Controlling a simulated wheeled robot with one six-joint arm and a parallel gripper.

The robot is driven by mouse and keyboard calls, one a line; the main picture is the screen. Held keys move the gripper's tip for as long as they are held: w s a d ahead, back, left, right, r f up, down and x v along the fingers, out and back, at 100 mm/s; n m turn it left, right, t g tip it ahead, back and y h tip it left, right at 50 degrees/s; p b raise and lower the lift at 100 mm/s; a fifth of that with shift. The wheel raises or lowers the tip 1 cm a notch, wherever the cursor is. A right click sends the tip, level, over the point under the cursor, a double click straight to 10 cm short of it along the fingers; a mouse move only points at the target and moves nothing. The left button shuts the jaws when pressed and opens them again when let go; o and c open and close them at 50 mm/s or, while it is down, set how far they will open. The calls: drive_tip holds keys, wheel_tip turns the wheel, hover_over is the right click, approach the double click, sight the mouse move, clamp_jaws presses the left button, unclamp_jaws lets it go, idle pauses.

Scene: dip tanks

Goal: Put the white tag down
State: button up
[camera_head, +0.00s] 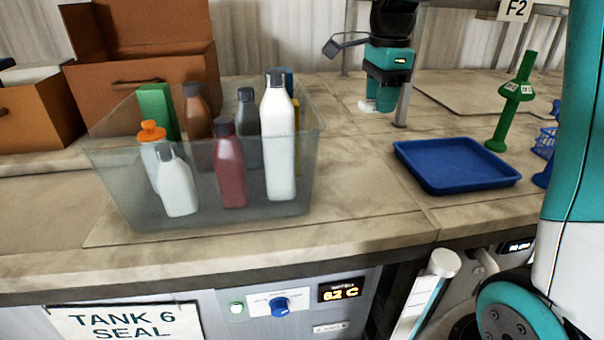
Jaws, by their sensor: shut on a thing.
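My gripper (376,104) hangs at the back of the counter, right of the clear bin, with its teal body and black wrist above it. It is shut on a small white piece (367,105), which looks like the white tag. The piece is low, close to the counter top; I cannot tell whether it touches. Most of it is small or hidden by the fingers.
A clear bin (120,190) of several bottles stands left. Brown boxes (150,95) stand behind left. Some counter between bin and tray is clear.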

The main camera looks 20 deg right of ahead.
sight(366, 193)
wheel_tip(366, 193, down, 20)
drive_tip(key=p, duration=0.3)
drive_tip(key=shift+p, duration=0.3)
drive_tip(key=shift+f, duration=0.2)
drive_tip(key=o, duration=0.9)
drive_tip(key=shift+r, duration=0.1)
drive_tip(key=shift+r, duration=0.1)
wheel_tip(366, 193, up, 12)
drive_tip(key=b, duration=0.3)
